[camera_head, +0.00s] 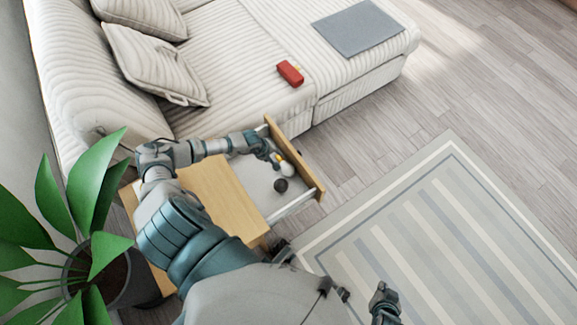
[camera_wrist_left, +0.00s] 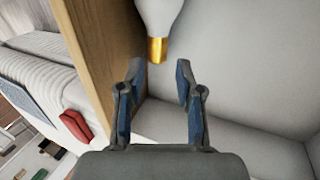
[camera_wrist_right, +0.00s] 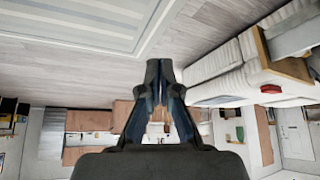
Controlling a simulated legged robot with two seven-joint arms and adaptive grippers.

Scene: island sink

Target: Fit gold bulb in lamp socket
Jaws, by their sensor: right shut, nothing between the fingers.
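The gold bulb (camera_head: 286,168) has a white glass body and a gold base. It is in the open drawer (camera_head: 250,178), close to the drawer front. In the left wrist view the bulb (camera_wrist_left: 158,14) is just past my left fingertips, its gold base facing the gap between them. My left gripper (camera_head: 274,157) reaches into the drawer; in its wrist view the fingers (camera_wrist_left: 160,68) are apart and empty. My right gripper (camera_head: 384,294) hangs over the striped rug; its fingers (camera_wrist_right: 160,70) are together with nothing between them. I cannot make out a lamp socket.
A small dark round object (camera_head: 281,185) lies in the drawer beside the bulb. The wooden drawer front (camera_head: 296,163) stands close to my left gripper. A red object (camera_head: 290,73) and a grey mat (camera_head: 357,27) lie on the sofa. A potted plant (camera_head: 85,185) stands at left.

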